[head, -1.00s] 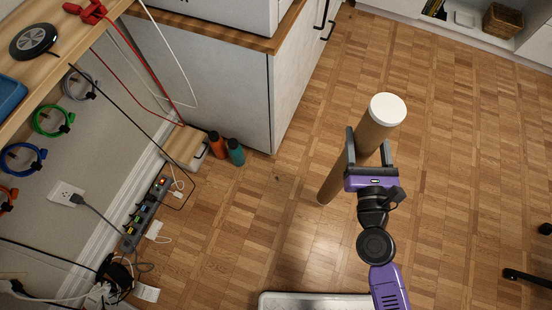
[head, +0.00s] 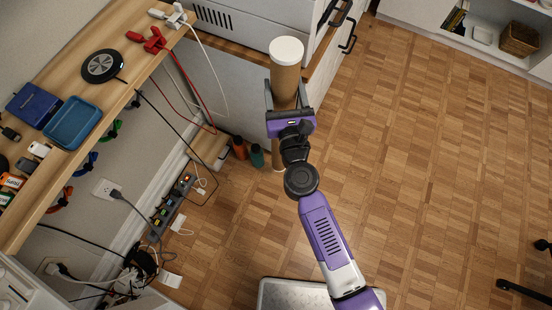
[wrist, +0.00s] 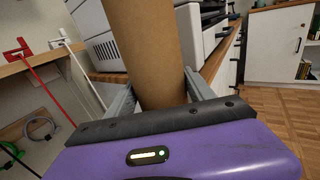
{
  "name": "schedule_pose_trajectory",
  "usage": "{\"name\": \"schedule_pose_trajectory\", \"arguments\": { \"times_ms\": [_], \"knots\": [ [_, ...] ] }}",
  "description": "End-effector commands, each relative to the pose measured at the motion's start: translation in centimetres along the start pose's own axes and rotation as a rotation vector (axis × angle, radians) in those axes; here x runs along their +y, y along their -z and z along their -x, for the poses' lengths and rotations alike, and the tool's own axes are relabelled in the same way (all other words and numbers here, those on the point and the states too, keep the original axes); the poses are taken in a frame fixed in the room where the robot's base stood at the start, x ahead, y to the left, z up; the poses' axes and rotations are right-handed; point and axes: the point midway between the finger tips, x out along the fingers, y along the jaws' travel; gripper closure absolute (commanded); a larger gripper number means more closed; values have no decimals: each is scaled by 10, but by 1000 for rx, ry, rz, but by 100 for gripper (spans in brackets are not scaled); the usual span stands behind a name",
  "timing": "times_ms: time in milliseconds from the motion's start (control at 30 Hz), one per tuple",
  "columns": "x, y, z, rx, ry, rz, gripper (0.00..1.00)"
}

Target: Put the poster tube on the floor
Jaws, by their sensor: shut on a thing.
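The poster tube (head: 286,82) is a brown cardboard cylinder with a white cap on its upper end. My gripper (head: 286,94) is shut on it and holds it close to upright. In the head view its lower end shows below the gripper near two bottles; I cannot tell whether it touches the floor (head: 400,160). In the wrist view the tube (wrist: 145,50) rises between the two grey fingers, and its ends are out of that view.
A cabinet (head: 228,95) with a printer-like machine (head: 250,22) stands just behind the tube. An orange bottle (head: 239,147) and a teal bottle (head: 257,156) stand beside its lower end. The wooden desk (head: 75,150) is at left, cables below. Open floor lies right.

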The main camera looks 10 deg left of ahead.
Motion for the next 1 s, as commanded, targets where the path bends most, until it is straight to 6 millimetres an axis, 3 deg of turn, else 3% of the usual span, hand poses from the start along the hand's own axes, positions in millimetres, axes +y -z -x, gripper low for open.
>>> {"name": "schedule_pose_trajectory", "arguments": {
  "times_ms": [100, 267, 1000],
  "knots": [
    [14, -13, -9, -3, -17, 6, 100],
    [20, -5, -12, -2, -25, 11, 100],
    [18, 131, -12, -3, -24, 11, 100]
  ]
}}
